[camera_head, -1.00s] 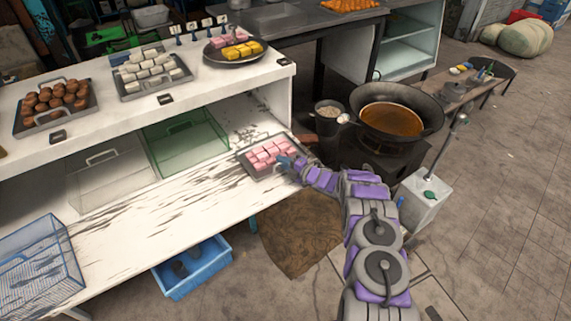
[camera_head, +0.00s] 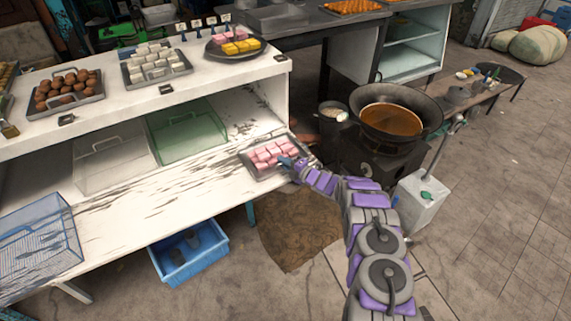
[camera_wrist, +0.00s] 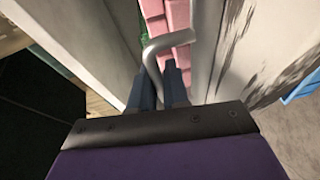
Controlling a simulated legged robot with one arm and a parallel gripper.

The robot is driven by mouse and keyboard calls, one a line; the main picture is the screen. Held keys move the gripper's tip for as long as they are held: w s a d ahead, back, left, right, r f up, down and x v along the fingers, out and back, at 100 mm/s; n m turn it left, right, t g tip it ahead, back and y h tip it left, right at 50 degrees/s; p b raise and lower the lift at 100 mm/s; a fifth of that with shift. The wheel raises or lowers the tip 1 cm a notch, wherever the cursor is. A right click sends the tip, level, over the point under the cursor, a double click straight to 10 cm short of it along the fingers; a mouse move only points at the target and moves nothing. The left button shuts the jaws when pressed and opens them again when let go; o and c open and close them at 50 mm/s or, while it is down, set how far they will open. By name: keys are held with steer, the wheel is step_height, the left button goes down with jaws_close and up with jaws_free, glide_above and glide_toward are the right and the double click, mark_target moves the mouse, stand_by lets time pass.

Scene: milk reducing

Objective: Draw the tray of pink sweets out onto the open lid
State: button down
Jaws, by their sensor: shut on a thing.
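The metal tray (camera_head: 262,177) of pink sweets (camera_head: 272,152) lies flat on the white open lid, the lower white surface (camera_head: 190,195), near its right end. The sweets are pink cubes in rows. My gripper (camera_head: 291,163) is at the tray's right side. In the wrist view my gripper (camera_wrist: 160,88) is shut on the tray's bent metal handle (camera_wrist: 163,45), with pink sweets (camera_wrist: 177,22) just beyond. In the head view my fingers hide the handle.
Clear and green covers (camera_head: 187,130) stand at the back of the lower surface. A blue wire basket (camera_head: 38,240) is at left, and a blue crate (camera_head: 190,250) is on the floor. A wok (camera_head: 400,108) of brown liquid stands behind my arm. The lid's middle is clear.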

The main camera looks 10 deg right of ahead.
steer(key=shift+s+f, duration=0.15)
steer(key=shift+f, duration=0.15)
steer(key=c, duration=1)
jaws_free()
steer(key=shift+r, duration=0.1)
steer(key=shift+c, duration=0.2)
steer(key=p+v, duration=0.3)
steer(key=v, duration=1.4)
steer(key=shift+d+r, duration=0.15)
steer(key=shift+o, duration=0.4)
